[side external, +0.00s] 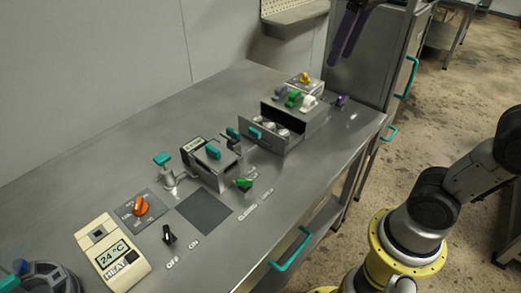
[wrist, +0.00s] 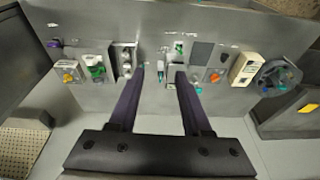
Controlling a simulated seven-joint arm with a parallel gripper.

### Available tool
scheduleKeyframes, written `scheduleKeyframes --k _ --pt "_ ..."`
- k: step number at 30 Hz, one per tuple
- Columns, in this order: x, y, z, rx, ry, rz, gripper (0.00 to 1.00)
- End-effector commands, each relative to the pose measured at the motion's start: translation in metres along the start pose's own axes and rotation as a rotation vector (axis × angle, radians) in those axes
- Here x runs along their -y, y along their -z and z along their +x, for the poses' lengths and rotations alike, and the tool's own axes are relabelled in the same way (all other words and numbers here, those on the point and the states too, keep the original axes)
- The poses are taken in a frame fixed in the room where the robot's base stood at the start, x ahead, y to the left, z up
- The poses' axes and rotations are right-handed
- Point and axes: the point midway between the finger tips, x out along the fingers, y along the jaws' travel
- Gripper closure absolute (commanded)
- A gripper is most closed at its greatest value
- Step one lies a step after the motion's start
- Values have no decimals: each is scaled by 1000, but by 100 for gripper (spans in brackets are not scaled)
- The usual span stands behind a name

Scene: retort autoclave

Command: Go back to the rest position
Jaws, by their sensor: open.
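My gripper (side external: 347,40) shows at the top of the side view, high above the far end of the bench, with its dark purple fingers apart and nothing between them. In the wrist view my gripper (wrist: 160,78) points at the bench with both fingers spread and empty. The steel bench (side external: 95,185) lies below, well apart from the fingers. Most of my wrist is out of the side view.
An open drawer unit (side external: 300,118) holds several pale round items, with coloured pieces on top. A teal-handled autoclave (side external: 212,160), an orange knob (side external: 141,205) and a heater display (side external: 112,254) stand on the bench. A tall cabinet (side external: 375,50) stands behind.

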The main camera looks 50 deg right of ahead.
Motion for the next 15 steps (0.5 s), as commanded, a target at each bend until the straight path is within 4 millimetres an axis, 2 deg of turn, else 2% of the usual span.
scheduleKeyframes --k 1,3,9,12,15 --pt "-1 -20 6 -29 -1 -1 51" --pt "-3 -43 18 -68 -1 -3 51" --pt "-6 -97 68 -161 -4 -11 51" --pt "-7 -113 96 -185 -6 -16 51" --pt "-8 -120 119 -189 -7 -21 51"
